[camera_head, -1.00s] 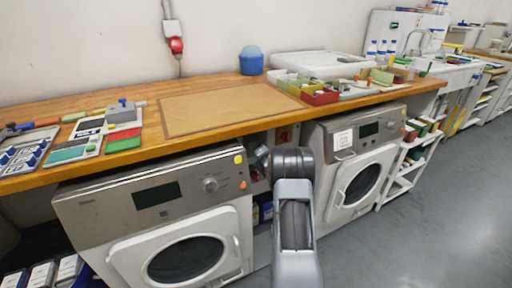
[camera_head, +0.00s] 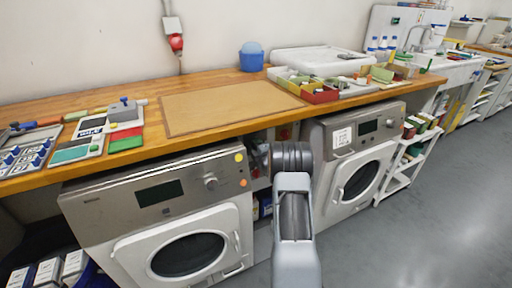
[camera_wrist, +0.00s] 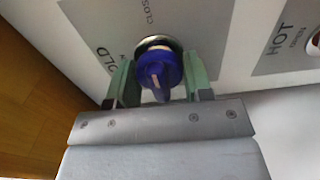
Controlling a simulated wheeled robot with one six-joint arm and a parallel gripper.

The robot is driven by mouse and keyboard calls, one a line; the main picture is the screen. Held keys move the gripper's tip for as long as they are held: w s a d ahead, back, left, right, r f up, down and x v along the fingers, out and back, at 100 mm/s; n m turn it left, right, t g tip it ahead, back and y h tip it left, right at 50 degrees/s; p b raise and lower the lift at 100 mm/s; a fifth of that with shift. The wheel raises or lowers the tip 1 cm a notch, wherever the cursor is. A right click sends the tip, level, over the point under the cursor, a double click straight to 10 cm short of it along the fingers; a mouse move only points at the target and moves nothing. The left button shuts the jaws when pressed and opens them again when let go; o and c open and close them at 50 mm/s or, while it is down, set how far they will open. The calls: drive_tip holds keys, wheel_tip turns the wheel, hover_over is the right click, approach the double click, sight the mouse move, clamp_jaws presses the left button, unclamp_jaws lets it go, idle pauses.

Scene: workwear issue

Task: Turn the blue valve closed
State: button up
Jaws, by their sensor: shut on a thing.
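In the head view my arm reaches in between the two washing machines, and the valve and my fingertips are hidden there.
A second plate (camera_wrist: 286,40) lettered HOT is at the right in the wrist view. In the head view, washing machines stand left (camera_head: 165,195) and right (camera_head: 345,140) under the wooden counter (camera_head: 215,85). A white shelf cart (camera_head: 400,180) stands at the right; the floor beyond is clear.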

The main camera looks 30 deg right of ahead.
drive_tip(key=o, duration=0.9)
drive_tip(key=s+a+p, duration=0.1)
drive_tip(key=s+a, duration=0.1)
drive_tip(key=s, duration=1.1)
drive_tip(key=shift+s+p, duration=0.3)
